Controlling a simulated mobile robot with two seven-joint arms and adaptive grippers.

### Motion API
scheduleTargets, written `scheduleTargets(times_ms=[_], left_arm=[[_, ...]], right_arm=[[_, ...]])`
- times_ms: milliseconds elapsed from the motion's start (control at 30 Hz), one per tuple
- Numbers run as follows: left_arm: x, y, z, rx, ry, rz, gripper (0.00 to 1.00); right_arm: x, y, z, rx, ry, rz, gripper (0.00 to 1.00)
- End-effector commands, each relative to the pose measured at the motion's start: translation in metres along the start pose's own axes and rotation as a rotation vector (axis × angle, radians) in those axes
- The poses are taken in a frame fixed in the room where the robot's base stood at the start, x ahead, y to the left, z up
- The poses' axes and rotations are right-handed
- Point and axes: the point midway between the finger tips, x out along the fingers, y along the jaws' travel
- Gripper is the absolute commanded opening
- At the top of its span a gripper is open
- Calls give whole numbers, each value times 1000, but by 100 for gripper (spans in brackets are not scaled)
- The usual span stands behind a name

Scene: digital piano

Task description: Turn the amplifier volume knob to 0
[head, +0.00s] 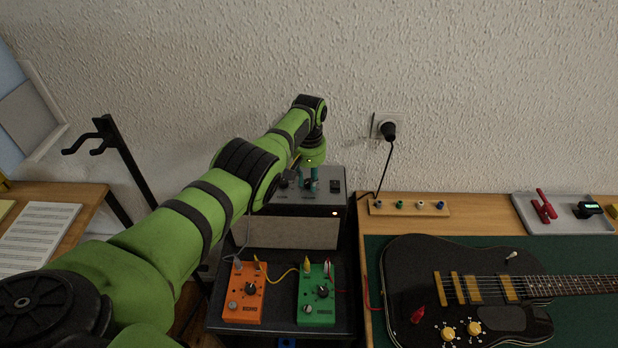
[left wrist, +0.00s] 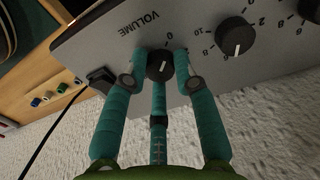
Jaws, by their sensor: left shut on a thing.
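The amplifier (head: 292,236) stands against the wall in the middle of the head view, its grey control panel (left wrist: 110,45) on top. The black volume knob (left wrist: 159,62) shows in the left wrist view beside the upside-down word VOLUME. A short white pointer line is on the knob, toward its lower side in that view; the number it marks is hard to read. My left gripper (head: 314,184) reaches down to the panel, and its teal fingers (left wrist: 158,75) are shut on the volume knob from both sides. My right gripper is not in view.
A second knob (left wrist: 236,37) sits beside the volume knob, and a black switch (left wrist: 100,80) on its other side. Orange (head: 245,291) and green (head: 316,294) pedals lie in front of the amplifier. A black guitar (head: 410,275) lies on the bench to the right.

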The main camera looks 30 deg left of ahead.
Motion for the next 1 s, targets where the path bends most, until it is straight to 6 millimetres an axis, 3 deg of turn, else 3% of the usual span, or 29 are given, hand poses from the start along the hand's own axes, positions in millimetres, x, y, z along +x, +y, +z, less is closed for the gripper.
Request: scheduleTargets(times_ms=[33, 67, 100, 133, 467, 667, 833, 1000], left_arm=[[0, 0, 0, -1, -2, 1, 0], [0, 0, 0, -1, -2, 1, 33], [0, 0, 0, -1, -2, 1, 49], [0, 0, 0, -1, -1, 1, 53], [0, 0, 0, 1, 0, 1, 53], [-11, 0, -2, 1, 3, 3, 53], [-30, 0, -1, 2, 5, 2, 53], [-73, 0, -1, 1, 5, 3, 53]], right_arm=[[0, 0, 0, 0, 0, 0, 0], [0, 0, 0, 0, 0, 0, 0], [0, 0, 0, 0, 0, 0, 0], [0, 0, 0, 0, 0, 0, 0], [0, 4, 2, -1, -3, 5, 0], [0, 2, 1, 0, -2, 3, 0], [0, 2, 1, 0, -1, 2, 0], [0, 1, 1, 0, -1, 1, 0]])
